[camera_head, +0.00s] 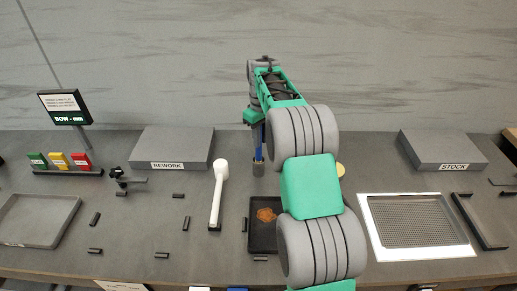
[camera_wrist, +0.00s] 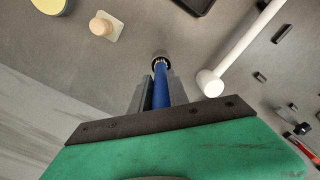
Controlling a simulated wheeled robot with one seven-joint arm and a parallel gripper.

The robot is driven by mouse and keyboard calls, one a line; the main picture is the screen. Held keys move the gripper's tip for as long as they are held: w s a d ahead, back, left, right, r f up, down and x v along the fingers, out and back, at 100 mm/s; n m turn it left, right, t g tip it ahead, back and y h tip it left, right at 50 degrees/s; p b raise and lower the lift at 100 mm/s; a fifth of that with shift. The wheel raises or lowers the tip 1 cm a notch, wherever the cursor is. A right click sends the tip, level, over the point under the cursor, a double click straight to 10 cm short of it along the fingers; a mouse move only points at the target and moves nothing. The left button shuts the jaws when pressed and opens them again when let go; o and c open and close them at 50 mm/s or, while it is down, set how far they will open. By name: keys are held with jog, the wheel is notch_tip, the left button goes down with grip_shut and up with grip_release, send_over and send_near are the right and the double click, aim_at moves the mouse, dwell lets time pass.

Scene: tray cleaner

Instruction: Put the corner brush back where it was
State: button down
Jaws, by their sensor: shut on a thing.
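The corner brush is a thin blue-handled tool (camera_head: 258,154) with a dark round end, held upright or nearly so behind the dark tray (camera_head: 258,238). In the wrist view, its blue handle (camera_wrist: 160,85) runs between the dark fingers of my gripper (camera_wrist: 157,92), which is shut on it. Its dark, ringed end points away from my gripper. In the head view my gripper (camera_head: 257,124) is small and partly hidden by my arm. I cannot tell whether the brush's end touches the table.
The dark tray holds an orange-brown stain. A wooden knob on a pale pad (camera_wrist: 102,25) and a yellow disc (camera_wrist: 48,5) are nearby. The REWORK block (camera_head: 172,148) is behind left; a perforated tray (camera_head: 415,220) is right.

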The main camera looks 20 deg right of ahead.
aim_at(260, 160)
jog(key=shift+f+p, duration=0.35)
jog(key=shift+f, duration=1.6)
jog(key=shift+f, duration=0.2)
jog(key=c, duration=1.3)
grip_release()
